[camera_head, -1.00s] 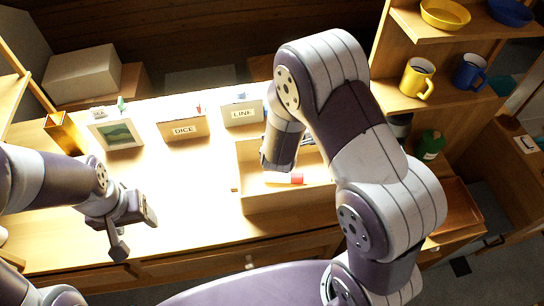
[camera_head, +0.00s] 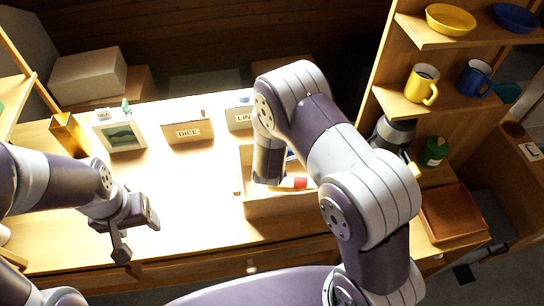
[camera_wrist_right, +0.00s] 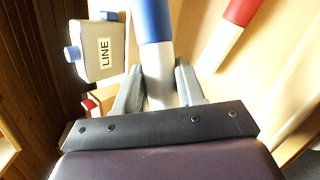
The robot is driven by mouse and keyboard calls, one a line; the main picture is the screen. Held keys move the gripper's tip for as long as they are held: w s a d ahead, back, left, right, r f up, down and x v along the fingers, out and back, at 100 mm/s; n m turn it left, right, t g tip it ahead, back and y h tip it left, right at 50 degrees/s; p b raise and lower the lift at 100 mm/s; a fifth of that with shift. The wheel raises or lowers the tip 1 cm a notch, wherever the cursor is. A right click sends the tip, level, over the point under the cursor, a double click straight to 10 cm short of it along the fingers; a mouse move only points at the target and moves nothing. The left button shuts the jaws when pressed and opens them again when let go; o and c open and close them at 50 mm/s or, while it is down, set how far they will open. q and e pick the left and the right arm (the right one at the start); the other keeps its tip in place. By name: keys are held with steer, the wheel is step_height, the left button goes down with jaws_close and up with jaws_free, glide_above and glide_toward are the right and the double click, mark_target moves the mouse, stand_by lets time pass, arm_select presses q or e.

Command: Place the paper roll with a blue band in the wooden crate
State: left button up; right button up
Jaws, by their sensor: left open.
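The paper roll with a blue band (camera_wrist_right: 158,62) is white with a blue far end. In the right wrist view it stands between the fingers of my right gripper (camera_wrist_right: 160,82), which look closed on it. In the head view only a bit of its blue band (camera_head: 291,154) shows beside my right arm, which hides that gripper. The wooden crate (camera_head: 285,208) is a light open box at the middle of the table, partly hidden by the arm. My left gripper (camera_head: 133,228) is open and empty over the table's front left.
A red-banded roll (camera_head: 295,183) lies at the crate, and shows in the right wrist view (camera_wrist_right: 232,25). DICE (camera_head: 188,132) and LINE (camera_head: 240,118) boxes and a picture frame (camera_head: 121,137) stand behind. A brown tray (camera_head: 455,213) is at right. The table's left middle is clear.

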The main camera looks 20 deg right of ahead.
steer(key=o, duration=0.4)
steer(key=shift+r, duration=0.25)
steer(key=s+a+r+m+g+y+p, duration=0.2)
steer(key=s+a+r+m+y, duration=0.1)
steer(key=s+r+m, duration=0.8)
steer(key=s+d+r+m+g, duration=0.1)
steer(key=s+d+r+m, duration=0.1)
steer(key=m, duration=0.1)
steer(key=s+d+r+m+g, duration=0.2)
steer(key=s+m, duration=0.1)
steer(key=s+d+r+m+g, duration=0.1)
steer(key=s+d+m, duration=0.1)
steer(key=s, duration=0.1)
steer(key=shift+d+r+m+g, duration=0.3)
steer(key=shift+d+r+m, duration=0.05)
steer(key=shift+r+m, duration=0.05)
